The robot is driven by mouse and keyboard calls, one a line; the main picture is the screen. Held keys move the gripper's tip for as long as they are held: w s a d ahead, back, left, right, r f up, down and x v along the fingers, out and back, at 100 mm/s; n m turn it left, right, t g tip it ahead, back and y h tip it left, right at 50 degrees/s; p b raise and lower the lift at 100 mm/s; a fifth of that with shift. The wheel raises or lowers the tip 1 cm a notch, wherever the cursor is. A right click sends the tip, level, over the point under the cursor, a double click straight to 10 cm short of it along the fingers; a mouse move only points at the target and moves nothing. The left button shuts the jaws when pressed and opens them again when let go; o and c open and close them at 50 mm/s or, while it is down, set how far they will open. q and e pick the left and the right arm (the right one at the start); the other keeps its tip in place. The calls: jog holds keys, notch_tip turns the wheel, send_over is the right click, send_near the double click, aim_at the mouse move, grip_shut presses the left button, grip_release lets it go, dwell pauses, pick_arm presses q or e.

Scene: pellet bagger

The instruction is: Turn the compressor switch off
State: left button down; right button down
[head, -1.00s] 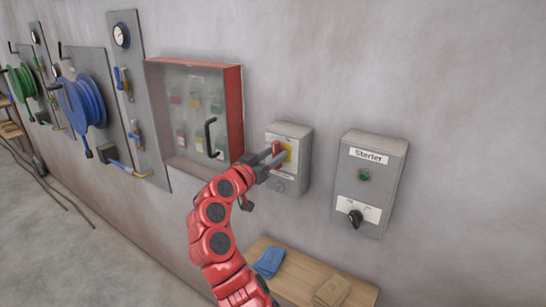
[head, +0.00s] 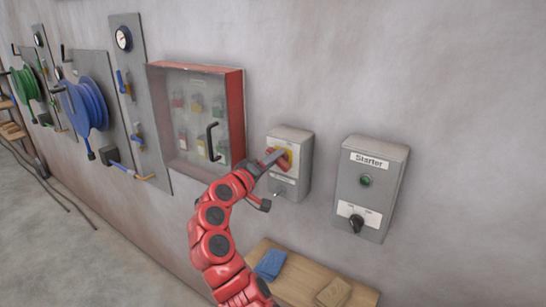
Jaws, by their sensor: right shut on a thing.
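The switch is a grey wall box (head: 301,180) with a yellow plate and a red rotary handle (head: 285,163), in the middle of the head view. My right gripper (head: 275,158) is at the front of this box, shut on the red handle. Its fingers cover part of the handle and plate, so the handle's exact angle is hard to read. My left gripper is not in view.
A grey Starter box (head: 371,188) with a green lamp and black knob is close on the right. A red-framed cabinet (head: 237,112) with a black handle is on the left.

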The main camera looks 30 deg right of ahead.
jog(key=shift+w+a+f+n+p, duration=0.1)
jog(key=shift+n+p, duration=0.95)
jog(key=shift+n, duration=0.7)
jog(key=shift+f+n+p, duration=0.1)
jog(key=shift+n+p, duration=0.95)
jog(key=shift+n, duration=0.7)
jog(key=c, duration=0.7)
grip_release()
